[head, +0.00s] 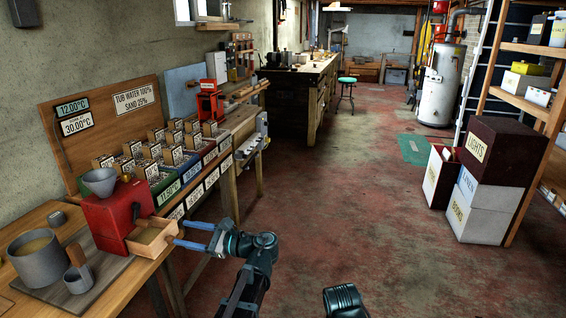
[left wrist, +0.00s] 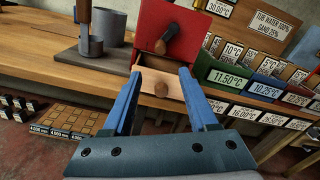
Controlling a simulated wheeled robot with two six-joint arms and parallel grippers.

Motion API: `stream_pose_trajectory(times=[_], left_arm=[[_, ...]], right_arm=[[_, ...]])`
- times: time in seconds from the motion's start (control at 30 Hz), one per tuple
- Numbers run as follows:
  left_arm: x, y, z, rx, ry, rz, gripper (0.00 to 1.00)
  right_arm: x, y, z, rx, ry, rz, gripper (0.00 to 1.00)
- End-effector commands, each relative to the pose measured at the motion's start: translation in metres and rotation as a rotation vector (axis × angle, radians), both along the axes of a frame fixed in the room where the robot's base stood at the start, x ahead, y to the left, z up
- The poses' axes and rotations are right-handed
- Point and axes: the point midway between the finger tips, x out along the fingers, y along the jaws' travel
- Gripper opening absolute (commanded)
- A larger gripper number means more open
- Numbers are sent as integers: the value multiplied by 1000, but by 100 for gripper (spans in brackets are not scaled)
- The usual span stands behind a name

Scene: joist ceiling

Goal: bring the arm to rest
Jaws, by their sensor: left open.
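My left gripper (head: 177,233) reaches in from the right of the red box (head: 112,215), at the front edge of the wooden bench. Its two blue fingers are open. In the left wrist view the fingers (left wrist: 160,78) stand apart, one on each side of the round wooden knob (left wrist: 161,89) of the drawer, and neither visibly grips it. The wooden drawer (head: 150,238) is pulled out of the red box and holds something tan. A dark, rounded part of my right arm (head: 343,301) shows at the bottom edge; the right gripper is out of view.
A grey pot (head: 38,257) and a small cup (head: 77,277) stand on a board left of the red box. Labelled bins (head: 196,170) line the bench behind it. The red floor (head: 340,215) is open to the right, up to stacked boxes (head: 487,190).

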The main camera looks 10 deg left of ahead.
Motion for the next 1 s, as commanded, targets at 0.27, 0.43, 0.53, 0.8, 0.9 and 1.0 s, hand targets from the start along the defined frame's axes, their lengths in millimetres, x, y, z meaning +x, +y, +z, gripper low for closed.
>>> stream_pose_trajectory(times=[0.27, 0.43, 0.53, 0.8, 0.9, 1.0], left_arm=[[-25, -58, 0, -424, -279, 12, 59], [-54, -130, -7, -790, -473, 141, 59], [-76, -178, -5, -985, -552, 263, 59], [-131, -280, 14, -1303, -632, 606, 59], [-142, -299, 19, -1347, -635, 680, 59], [-146, -307, 20, -1366, -634, 718, 59]], right_arm=[[0, 0, 85, 0, 0, 0, 0], [0, 0, 141, 0, 0, -1, 0], [0, 0, 172, 0, 0, -1, 0], [0, 0, 226, 0, 0, -1, 0], [0, 0, 233, 0, 0, -1, 0], [0, 0, 235, 0, 0, -1, 0]])
